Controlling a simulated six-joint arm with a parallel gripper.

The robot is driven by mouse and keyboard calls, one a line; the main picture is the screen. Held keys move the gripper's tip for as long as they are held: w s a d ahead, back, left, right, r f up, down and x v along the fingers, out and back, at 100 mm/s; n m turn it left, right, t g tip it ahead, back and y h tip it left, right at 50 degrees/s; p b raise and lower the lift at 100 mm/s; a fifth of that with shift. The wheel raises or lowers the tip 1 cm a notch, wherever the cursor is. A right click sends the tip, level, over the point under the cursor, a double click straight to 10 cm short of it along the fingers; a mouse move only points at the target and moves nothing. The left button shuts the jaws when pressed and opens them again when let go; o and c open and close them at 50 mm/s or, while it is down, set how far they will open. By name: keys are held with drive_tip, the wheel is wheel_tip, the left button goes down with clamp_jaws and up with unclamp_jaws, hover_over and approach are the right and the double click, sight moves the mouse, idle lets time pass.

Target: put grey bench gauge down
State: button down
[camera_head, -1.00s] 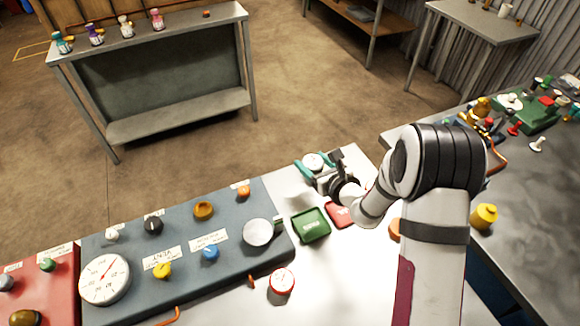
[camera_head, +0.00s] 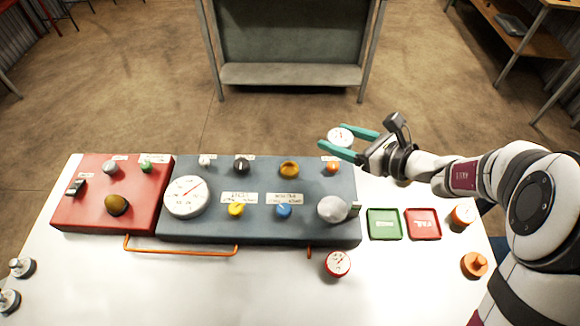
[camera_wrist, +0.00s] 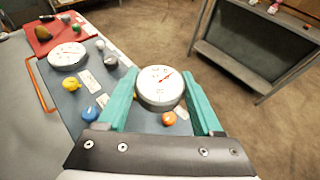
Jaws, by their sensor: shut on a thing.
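My gripper (camera_head: 349,143) has teal fingers and is shut on the grey bench gauge (camera_head: 340,136), a round gauge with a white dial. In the head view it is held above the far right end of the blue-grey panel (camera_head: 260,228), near its back edge. In the wrist view the gauge (camera_wrist: 160,86) sits between the two fingers (camera_wrist: 160,98), dial facing the camera. An orange knob (camera_wrist: 169,118) shows just below it there. The gauge's underside is hidden.
A green tray (camera_head: 384,238) and a red tray (camera_head: 423,238) lie right of the panel. A red-rimmed gauge (camera_head: 338,263) lies in front of it. An orange knob piece (camera_head: 475,264) stands at right. A red panel (camera_head: 85,215) adjoins at left. The white bench (camera_head: 200,290) is clear in front.

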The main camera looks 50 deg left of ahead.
drive_tip(key=s+a+f, duration=0.1)
drive_tip(key=a+f, duration=0.2)
drive_tip(key=s+a+f, duration=0.2)
drive_tip(key=a+f, duration=0.1)
drive_tip(key=f, duration=0.1)
drive_tip(key=s+a+f, duration=0.2)
drive_tip(key=a+f, duration=0.1)
drive_tip(key=a, duration=0.1)
drive_tip(key=shift+f, duration=0.25)
drive_tip(key=shift+f, duration=0.1)
drive_tip(key=shift+f, duration=0.6)
drive_tip(key=shift+c, duration=0.2)
unclamp_jaws()
drive_tip(key=shift+r, duration=0.1)
